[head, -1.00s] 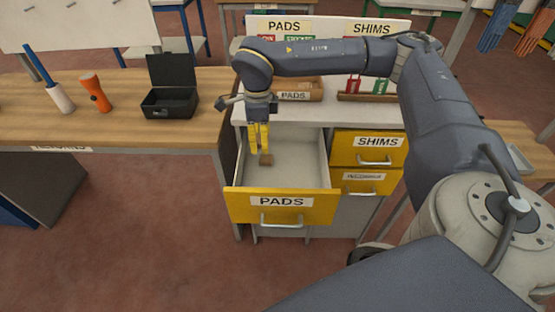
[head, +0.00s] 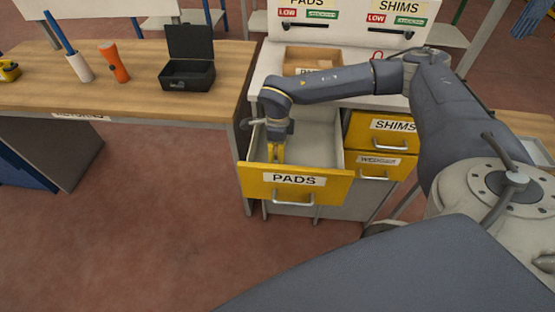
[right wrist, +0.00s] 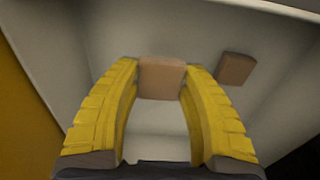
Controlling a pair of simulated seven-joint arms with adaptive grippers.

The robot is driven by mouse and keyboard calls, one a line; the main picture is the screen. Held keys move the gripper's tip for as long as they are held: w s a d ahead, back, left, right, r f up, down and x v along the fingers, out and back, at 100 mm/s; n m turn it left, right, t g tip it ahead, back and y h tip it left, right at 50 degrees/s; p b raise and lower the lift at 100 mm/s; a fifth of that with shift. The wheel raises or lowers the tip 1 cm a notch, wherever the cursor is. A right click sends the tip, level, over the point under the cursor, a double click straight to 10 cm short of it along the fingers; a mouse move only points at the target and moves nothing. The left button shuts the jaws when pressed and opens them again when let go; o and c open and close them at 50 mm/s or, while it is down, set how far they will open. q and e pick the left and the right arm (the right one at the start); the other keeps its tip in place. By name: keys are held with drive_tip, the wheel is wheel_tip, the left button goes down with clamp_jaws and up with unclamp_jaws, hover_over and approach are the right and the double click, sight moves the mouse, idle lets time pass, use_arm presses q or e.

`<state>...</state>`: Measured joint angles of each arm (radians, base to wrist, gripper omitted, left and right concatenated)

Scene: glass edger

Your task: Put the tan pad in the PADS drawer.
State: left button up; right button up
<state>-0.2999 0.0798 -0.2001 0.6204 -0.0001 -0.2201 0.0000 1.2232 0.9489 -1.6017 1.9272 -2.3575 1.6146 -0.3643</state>
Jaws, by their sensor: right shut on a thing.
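The open yellow-fronted PADS drawer (head: 262,178) has a pale grey inside and a PADS label and handle on its front. My right gripper (head: 276,163) reaches down into it, its fingertips low behind the drawer front. In the right wrist view, its yellow fingers are shut on a tan pad (right wrist: 160,78), held between the tips. A second tan pad (right wrist: 237,68) lies apart, to the right of the fingers, on the drawer floor. Neither pad can be made out in the head view. My left gripper is out of view.
The yellow SHIMS drawer (head: 376,133) and another drawer (head: 370,165) below it are shut, right of the open drawer. A wooden tray (head: 310,58) stands on the cabinet top. A black open box (head: 188,74) and an orange flashlight (head: 117,65) are on the left bench.

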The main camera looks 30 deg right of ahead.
sight(277, 160)
drive_tip(key=shift+f, duration=2.15)
drive_tip(key=shift+f, duration=0.2)
drive_tip(key=o, duration=0.7)
drive_tip(key=shift+o, duration=0.2)
drive_tip(key=shift+r, duration=0.1)
wheel_tip(277, 160, up, 12)
drive_tip(key=shift+r, duration=0.15)
